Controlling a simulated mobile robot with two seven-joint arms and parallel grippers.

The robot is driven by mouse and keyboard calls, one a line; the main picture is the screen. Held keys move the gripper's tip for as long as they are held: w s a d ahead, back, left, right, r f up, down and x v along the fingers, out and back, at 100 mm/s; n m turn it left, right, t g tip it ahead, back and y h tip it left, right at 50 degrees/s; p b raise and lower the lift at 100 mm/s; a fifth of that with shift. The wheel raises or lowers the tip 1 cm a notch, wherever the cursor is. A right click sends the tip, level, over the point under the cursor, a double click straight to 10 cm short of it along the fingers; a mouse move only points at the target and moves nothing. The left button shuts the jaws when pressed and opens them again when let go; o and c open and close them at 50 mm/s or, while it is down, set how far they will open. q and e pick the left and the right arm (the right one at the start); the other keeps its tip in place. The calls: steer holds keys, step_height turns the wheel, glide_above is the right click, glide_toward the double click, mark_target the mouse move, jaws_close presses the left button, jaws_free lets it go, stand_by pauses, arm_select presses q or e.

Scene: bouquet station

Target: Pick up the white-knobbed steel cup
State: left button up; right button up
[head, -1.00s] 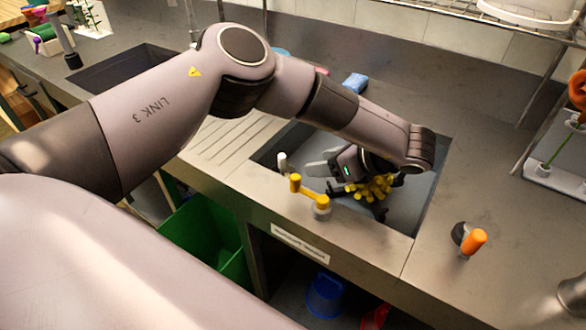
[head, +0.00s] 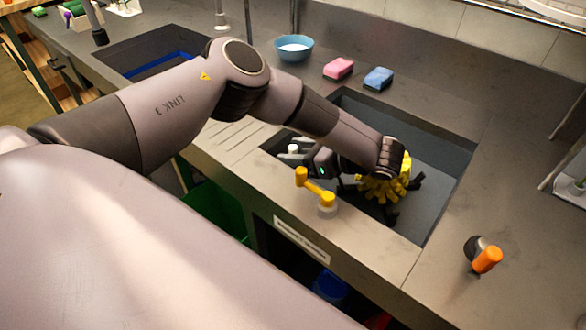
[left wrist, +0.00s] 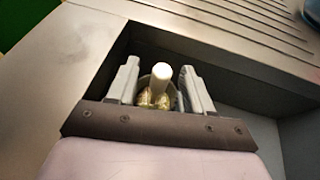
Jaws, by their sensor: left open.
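The white-knobbed steel cup shows in the left wrist view, with its white knob (left wrist: 162,76) upright and its round rim behind the finger bases. Gold-coloured shapes show in or by the cup. My left gripper (left wrist: 160,66) is open, with one grey finger on each side of the cup; I cannot tell whether they touch it. In the head view the white knob (head: 293,149) shows at the near left corner of the sink, beside my left gripper (head: 301,152). The cup's body is mostly hidden there. My right gripper is not in view.
A yellow-handled piece (head: 326,199) stands on the counter's front edge, close to my gripper. A yellow, many-pronged thing (head: 376,190) is in the sink under my wrist. An orange-knobbed piece (head: 487,260) stands at right. Pink (head: 338,69) and blue (head: 378,78) sponges and a blue bowl (head: 293,48) are behind.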

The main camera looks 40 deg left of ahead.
arm_select(q)
steer(key=shift+a+f, duration=0.2)
steer(key=shift+a, duration=0.3)
jaws_close()
steer(key=shift+r, duration=0.2)
